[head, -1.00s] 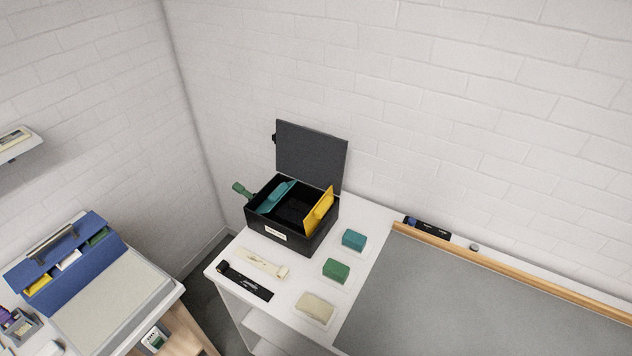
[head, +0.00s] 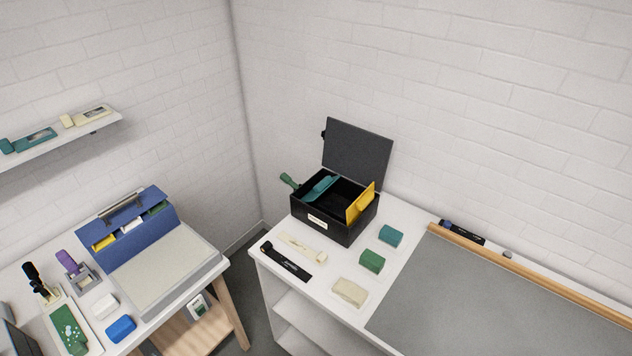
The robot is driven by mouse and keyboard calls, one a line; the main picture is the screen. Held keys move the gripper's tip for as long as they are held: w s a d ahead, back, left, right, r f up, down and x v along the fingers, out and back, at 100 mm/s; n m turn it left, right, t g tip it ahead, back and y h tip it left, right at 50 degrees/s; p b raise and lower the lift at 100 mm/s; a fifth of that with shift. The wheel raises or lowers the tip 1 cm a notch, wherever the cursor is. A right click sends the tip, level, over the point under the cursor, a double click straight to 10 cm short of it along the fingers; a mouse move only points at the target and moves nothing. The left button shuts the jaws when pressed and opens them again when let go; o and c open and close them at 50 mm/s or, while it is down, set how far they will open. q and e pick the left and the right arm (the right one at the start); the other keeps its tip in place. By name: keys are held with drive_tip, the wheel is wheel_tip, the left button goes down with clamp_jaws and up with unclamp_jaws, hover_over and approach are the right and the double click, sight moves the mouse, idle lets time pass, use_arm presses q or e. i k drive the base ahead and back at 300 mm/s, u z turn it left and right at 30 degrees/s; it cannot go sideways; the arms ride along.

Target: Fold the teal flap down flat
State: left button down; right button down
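The teal flap (head: 321,187) is at the left side of an open black box (head: 318,221) on the white cabinet. It leans at a slant over the box's left part. A yellow flap (head: 360,203) stands up at the box's right side. The box's dark lid (head: 357,154) is raised at the back. A green handle (head: 289,180) sticks out at the box's left rear. Neither of my grippers is in view.
On the white cabinet top (head: 325,266) lie teal (head: 391,235), green (head: 372,261) and cream (head: 349,292) blocks, a cream tool (head: 304,247) and a black bar (head: 286,262). A grey board (head: 500,310) is at right. A table with a blue-lidded case (head: 135,231) stands left.

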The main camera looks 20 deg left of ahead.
sight(317, 186)
drive_tip(key=u, duration=1.15)
drive_tip(key=i, duration=0.1)
drive_tip(key=z, duration=0.05)
